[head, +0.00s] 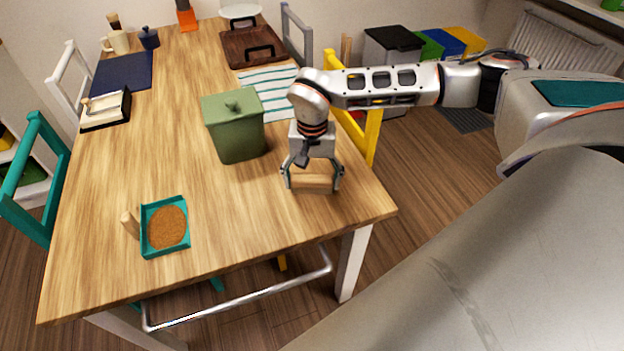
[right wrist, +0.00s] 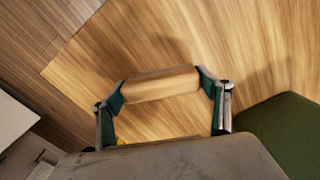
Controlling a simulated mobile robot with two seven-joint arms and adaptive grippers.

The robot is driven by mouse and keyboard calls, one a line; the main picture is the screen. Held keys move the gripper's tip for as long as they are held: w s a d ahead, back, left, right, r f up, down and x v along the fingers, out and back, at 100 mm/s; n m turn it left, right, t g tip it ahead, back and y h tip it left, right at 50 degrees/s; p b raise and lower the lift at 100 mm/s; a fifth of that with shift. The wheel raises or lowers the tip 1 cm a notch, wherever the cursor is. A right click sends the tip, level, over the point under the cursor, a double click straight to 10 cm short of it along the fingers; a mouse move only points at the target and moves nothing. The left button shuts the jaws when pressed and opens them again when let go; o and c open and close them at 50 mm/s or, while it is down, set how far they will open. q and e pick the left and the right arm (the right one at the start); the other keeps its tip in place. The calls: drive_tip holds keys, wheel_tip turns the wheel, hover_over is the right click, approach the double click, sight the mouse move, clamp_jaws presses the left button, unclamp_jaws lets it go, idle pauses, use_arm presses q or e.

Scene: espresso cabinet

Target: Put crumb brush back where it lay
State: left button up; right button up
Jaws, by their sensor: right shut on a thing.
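My right gripper (head: 313,178) points down over the near right corner of the wooden table. It is shut on a pale wooden block, which I take to be the crumb brush (head: 313,184). In the right wrist view the brush (right wrist: 160,85) spans between the two fingertips (right wrist: 162,88). Any bristles under it are hidden. I cannot tell whether it touches the table or hangs just above it. My left gripper is not in view.
A green lidded canister (head: 235,132) stands close left of my right gripper. A teal pan (head: 148,242) with a brown filling and wooden handle lies at the near left. A striped cloth (head: 270,90) lies behind. The table (head: 235,205) between pan and gripper is clear.

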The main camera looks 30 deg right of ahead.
sight(313, 177)
drive_tip(key=o, duration=1)
drive_tip(key=shift+f, duration=0.1)
wheel_tip(313, 177, up, 11)
drive_tip(key=shift+r+p, duration=0.1)
drive_tip(key=shift+p, duration=0.5)
drive_tip(key=shift+r, duration=0.55)
drive_tip(key=shift+s, duration=0.1)
